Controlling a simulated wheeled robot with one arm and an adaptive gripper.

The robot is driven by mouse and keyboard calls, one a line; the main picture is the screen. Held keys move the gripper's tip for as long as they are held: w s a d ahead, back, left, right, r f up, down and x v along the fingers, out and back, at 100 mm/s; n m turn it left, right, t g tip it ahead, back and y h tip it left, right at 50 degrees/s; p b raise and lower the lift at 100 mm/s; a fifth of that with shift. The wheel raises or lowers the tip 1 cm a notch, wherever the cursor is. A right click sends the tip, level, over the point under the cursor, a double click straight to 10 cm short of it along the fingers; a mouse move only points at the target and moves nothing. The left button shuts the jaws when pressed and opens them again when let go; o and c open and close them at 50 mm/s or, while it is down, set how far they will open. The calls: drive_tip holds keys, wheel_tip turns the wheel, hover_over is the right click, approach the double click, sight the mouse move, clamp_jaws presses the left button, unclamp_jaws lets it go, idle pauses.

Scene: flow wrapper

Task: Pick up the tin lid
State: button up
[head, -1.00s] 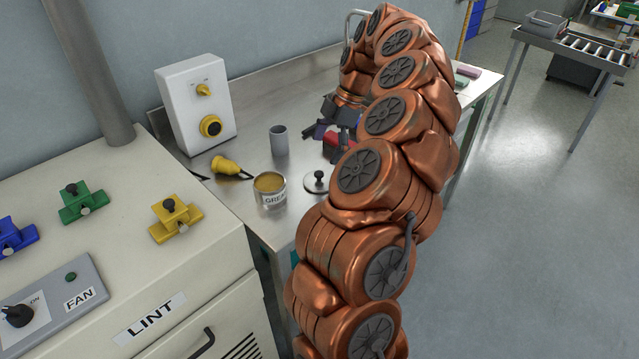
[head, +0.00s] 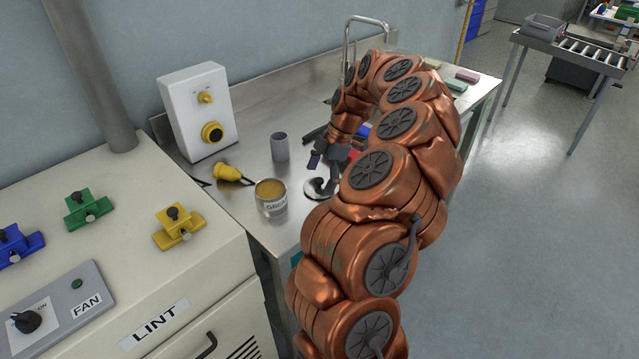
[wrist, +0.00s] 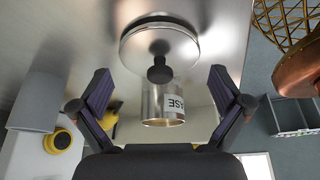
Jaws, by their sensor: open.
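The tin lid, a round metal disc with a dark knob, lies on the steel bench. In the head view the lid (head: 312,195) is partly covered by my gripper (head: 321,174). In the wrist view the lid (wrist: 158,42) is at top centre, its knob (wrist: 160,72) between the fingertips of my gripper (wrist: 160,75). My gripper is open and empty, its fingers apart on either side of the knob, with no visible contact. The open grease tin (head: 271,197) stands left of the lid; it also shows in the wrist view (wrist: 155,103).
A grey cup (head: 280,147) and a yellow plug (head: 228,172) stand near the tin on the bench. A white control box (head: 198,110) is at the back left. The lint cabinet (head: 110,270) is at the left front. A faucet (head: 350,40) rises behind my arm.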

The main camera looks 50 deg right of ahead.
drive_tip(key=shift+a+f, duration=0.1)
drive_tip(key=shift+f, duration=0.25)
drive_tip(key=shift+c, duration=0.2)
drive_tip(key=c, duration=1.1)
